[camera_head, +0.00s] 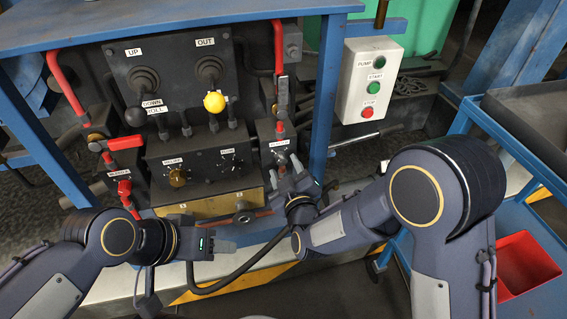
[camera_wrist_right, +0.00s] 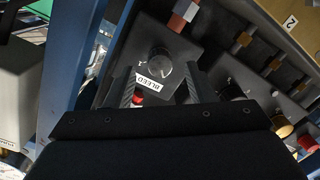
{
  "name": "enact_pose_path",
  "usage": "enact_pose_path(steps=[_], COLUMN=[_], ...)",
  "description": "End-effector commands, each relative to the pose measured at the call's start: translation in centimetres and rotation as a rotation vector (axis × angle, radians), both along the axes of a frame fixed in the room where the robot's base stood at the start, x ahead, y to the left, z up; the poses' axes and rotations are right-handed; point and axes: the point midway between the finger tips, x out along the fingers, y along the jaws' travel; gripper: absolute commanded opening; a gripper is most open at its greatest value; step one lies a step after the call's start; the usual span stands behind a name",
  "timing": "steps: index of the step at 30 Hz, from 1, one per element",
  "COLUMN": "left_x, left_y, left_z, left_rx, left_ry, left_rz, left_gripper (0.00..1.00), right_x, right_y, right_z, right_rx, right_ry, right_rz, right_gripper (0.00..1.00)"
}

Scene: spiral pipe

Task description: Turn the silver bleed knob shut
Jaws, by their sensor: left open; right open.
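The silver bleed knob (camera_wrist_right: 160,62) sits on a dark box, with a white BLEED label (camera_wrist_right: 153,83) beside it. In the head view the knob (camera_head: 282,158) is small, at the right end of the control panel. My right gripper (camera_head: 289,178) is open and empty just in front of and below it. In the right wrist view its two fingers (camera_wrist_right: 160,80) point at the box, and the knob shows between and beyond their tips. I cannot tell how near they are; no contact is visible. My left gripper (camera_head: 228,246) is open and empty below the panel, left of the right one.
Levers with black and yellow balls (camera_head: 214,102) and a brass knob (camera_head: 178,177) are left of the bleed box. Red-handled valves flank the panel. A blue post (camera_head: 325,110) and a switch box (camera_head: 369,80) stand right. A black hose hangs below.

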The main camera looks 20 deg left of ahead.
Motion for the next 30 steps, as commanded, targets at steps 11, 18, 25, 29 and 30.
enact_pose_path(steps=[11, 18, 25, 29, 30], left_x=[0.0, 0.0, 0.0, 0.0, 0.0], left_y=[0.0, 0.0, 0.0, 0.0, 0.0], left_z=[1.1, 1.1, 1.1, 1.1, 1.1], left_rx=[0.000, 0.000, 0.000, 0.000, 0.000], left_ry=[0.000, 0.000, 0.000, 0.000, 0.000], left_rz=[0.000, 0.000, 0.000, 0.000, 0.000], left_gripper=[0.48, 0.48, 0.48, 0.48, 0.48], right_x=[-4.6, -4.8, -4.8, -4.6, -4.3], right_y=[-2.6, -2.8, -2.7, -3.0, -3.3], right_z=[0.5, 0.5, 0.5, 0.7, 1.0], right_rx=[0.000, 0.002, 0.001, 0.008, 0.017], right_ry=[0.000, -0.001, -0.001, 0.008, 0.022], right_rz=[0.000, 0.000, 0.000, -0.004, -0.010], right_gripper=[0.50, 0.50, 0.50, 0.50, 0.50])
